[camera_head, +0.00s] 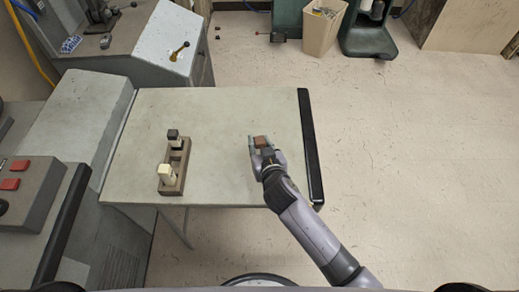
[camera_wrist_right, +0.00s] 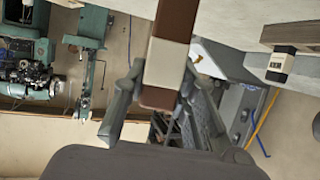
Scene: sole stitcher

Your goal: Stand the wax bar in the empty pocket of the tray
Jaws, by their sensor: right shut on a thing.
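The wax bar (camera_head: 261,141) is brown. In the right wrist view the bar (camera_wrist_right: 168,50) shows a wide cream band with brown above and below it. My right gripper (camera_head: 263,149) is shut on the bar near the right side of the table; its fingers lie on either side of the bar in the wrist view. The tray (camera_head: 163,188) is a narrow brown holder at the left of the table. A dark-topped block (camera_head: 173,134) stands in its far end and a cream block (camera_head: 167,174) in its near end. The pocket between them looks empty. My left gripper is out of view.
The pale table (camera_head: 220,115) is clear between the tray and my right gripper. A black strip (camera_head: 311,150) runs along its right edge. A grey machine with red buttons (camera_head: 12,184) stands at the left. A bin (camera_head: 322,30) stands on the floor beyond.

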